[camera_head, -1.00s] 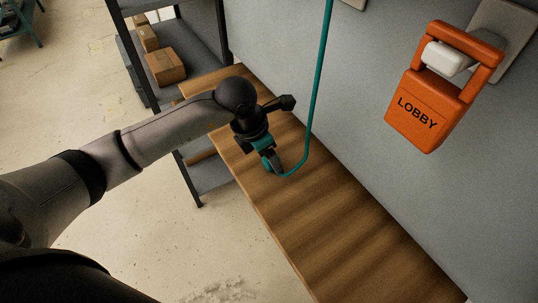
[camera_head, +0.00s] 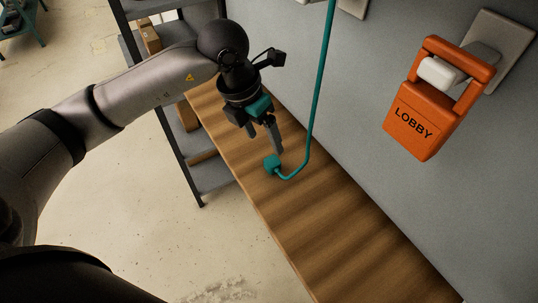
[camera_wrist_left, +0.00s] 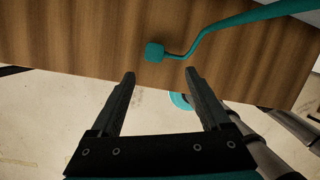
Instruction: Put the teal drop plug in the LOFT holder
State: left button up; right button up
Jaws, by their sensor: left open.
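The teal drop plug (camera_head: 273,166) is a small teal block on the end of a teal cord (camera_head: 319,90). It lies on the wooden shelf top (camera_head: 310,215), and the cord bends up along the wall. It also shows in the left wrist view (camera_wrist_left: 154,52), beyond the fingertips. My left gripper (camera_head: 265,142) is open and empty, just above and behind the plug, apart from it. Its two fingers are spread in the left wrist view (camera_wrist_left: 160,73). No holder marked LOFT is readable in these frames. My right gripper is not in view.
An orange LOBBY handset (camera_head: 413,120) hangs from a white hook on a wall plate (camera_head: 497,45) at the right. Another pale plate (camera_head: 353,7) is cut off at the top. A dark metal rack (camera_head: 183,150) stands at the left. The shelf's near part is clear.

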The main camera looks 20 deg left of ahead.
aim_at(273, 162)
pick_arm(q)
jog(key=n, duration=0.2)
jog(key=d+f+n+p, duration=0.1)
jog(key=n, duration=0.1)
jog(key=w+n+g+p, duration=0.1)
jog(key=n, duration=0.1)
jog(key=shift+d+f+y, duration=0.25)
jog(key=shift+f+y, duration=0.05)
jog(key=n, duration=0.2)
jog(key=f+n+p, duration=0.1)
jog(key=n, duration=0.1)
jog(key=shift+w+g, duration=0.3)
jog(key=n, duration=0.1)
jog(key=f+n+y, duration=0.1)
jog(key=n+p, duration=0.1)
jog(key=n, duration=0.1)
jog(key=shift+w+a+f, duration=0.15)
jog(key=shift+w+a, duration=0.2)
jog(key=shift+d+f+p, duration=0.2)
jog(key=shift+f+p, duration=0.05)
jog(key=shift+f, duration=1.65)
jog(key=shift+d+f+p, duration=0.2)
jog(key=shift+f+p, duration=0.05)
jog(key=shift+f, duration=1.6)
grip_shut()
